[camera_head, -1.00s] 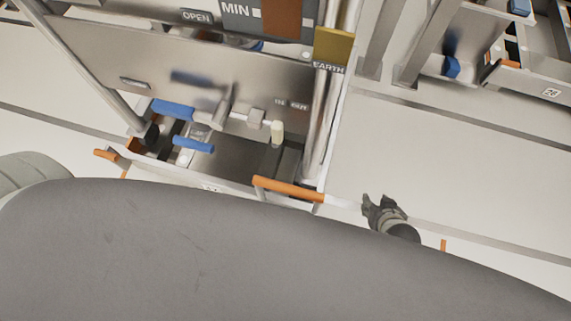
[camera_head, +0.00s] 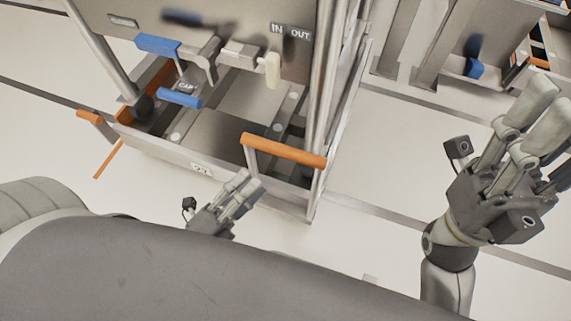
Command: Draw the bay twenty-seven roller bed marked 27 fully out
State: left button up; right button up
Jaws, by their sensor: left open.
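The roller bed (camera_head: 150,147) sits low in the bay frame at the centre left, with a blurred number plate (camera_head: 201,170) on its front edge. An orange handle (camera_head: 285,150) stands at its right front corner, and another orange handle (camera_head: 90,117) is at the left. My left gripper (camera_head: 250,188) is open and empty, just in front of the bed's front edge, apart from the handles. My own body hides its arm. My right gripper (camera_head: 527,115) is raised at the right, fingers extended and apart, empty and away from the bed.
Above the bed hang a panel marked IN and OUT (camera_head: 290,32), a blue handle (camera_head: 158,44) and a lower blue handle (camera_head: 179,98). A metal post (camera_head: 322,90) rises at the bed's right. Another bay (camera_head: 500,45) stands at the upper right. Pale floor between the bays is clear.

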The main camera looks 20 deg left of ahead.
aim_at(283, 151)
pick_arm(q)
jog(key=b+x, duration=0.1)
jog(key=x, duration=1)
jog(key=shift+b, duration=0.4)
jog(key=shift+c, duration=0.5)
grip_shut()
